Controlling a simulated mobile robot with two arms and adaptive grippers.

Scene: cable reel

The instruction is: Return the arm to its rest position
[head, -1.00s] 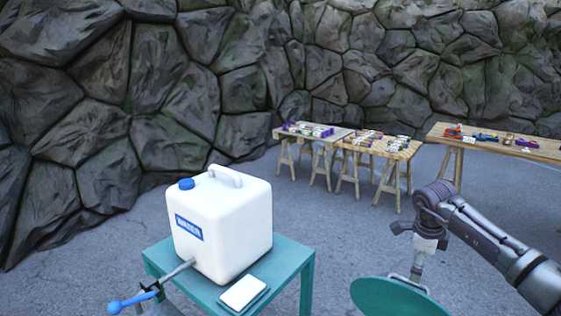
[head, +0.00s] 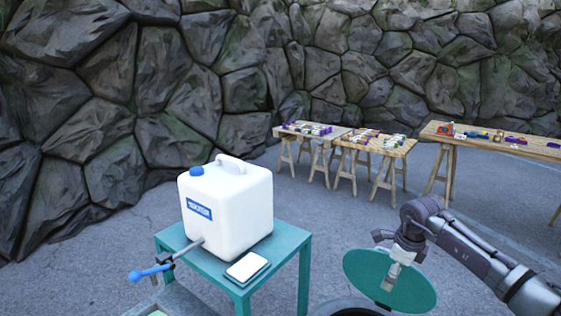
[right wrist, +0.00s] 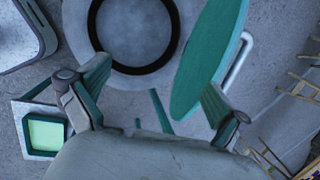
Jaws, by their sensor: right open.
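My right gripper (head: 390,275) hangs at the lower right in the head view, in front of a green disc (head: 416,292). In the right wrist view its two fingers (right wrist: 152,100) are spread wide with nothing gripped. The disc (right wrist: 208,60) stands tilted there, near the right finger; I cannot tell whether they touch. Beside it is a round, dark-rimmed opening (right wrist: 94,18) with a grey inside. Part of its rim (head: 345,305) shows at the bottom of the head view. My left gripper is not in view.
A white water container (head: 230,210) with a blue cap and tap stands on a teal table (head: 290,255), beside a small white pad (head: 247,266). Wooden trestle tables (head: 385,146) with small items stand farther back before a rock wall (head: 80,110).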

